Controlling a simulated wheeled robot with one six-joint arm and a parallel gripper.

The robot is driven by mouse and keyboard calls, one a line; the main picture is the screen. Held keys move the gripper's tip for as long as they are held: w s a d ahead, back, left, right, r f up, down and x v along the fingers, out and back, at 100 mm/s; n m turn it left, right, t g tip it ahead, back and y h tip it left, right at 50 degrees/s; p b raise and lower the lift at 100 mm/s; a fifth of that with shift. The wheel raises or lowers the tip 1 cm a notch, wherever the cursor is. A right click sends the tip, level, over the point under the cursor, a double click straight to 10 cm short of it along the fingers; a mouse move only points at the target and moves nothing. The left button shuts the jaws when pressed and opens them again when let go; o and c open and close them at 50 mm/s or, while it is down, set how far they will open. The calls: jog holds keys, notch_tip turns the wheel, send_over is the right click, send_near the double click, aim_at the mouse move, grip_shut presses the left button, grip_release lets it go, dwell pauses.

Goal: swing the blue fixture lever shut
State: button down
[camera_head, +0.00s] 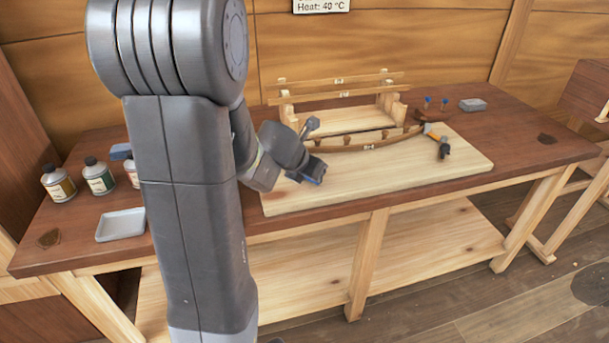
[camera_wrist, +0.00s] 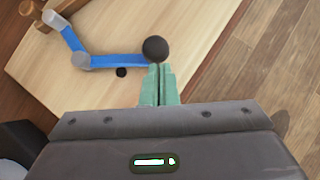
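The blue fixture lever (camera_wrist: 117,60) shows in the wrist view, lying across the pale board from a grey pivot to a round black knob (camera_wrist: 155,48). A second blue link runs from the pivot up left to a grey cylinder (camera_wrist: 53,18). My gripper (camera_wrist: 159,68) has its green fingers together, with only a thin dark line between them. Their tips are at the knob's near side; I cannot tell whether they touch it.
The pale board (camera_head: 450,181) carries a curved brown wooden strip (camera_head: 375,144) and an orange-and-black lever (camera_head: 441,143). A wooden rack (camera_head: 345,119) stands behind. Bottles (camera_head: 98,176) and a pale tray (camera_head: 121,225) stand left. The board's front right is clear.

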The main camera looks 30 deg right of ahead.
jog(key=shift+d, duration=0.45)
jog(key=shift+r, duration=0.1)
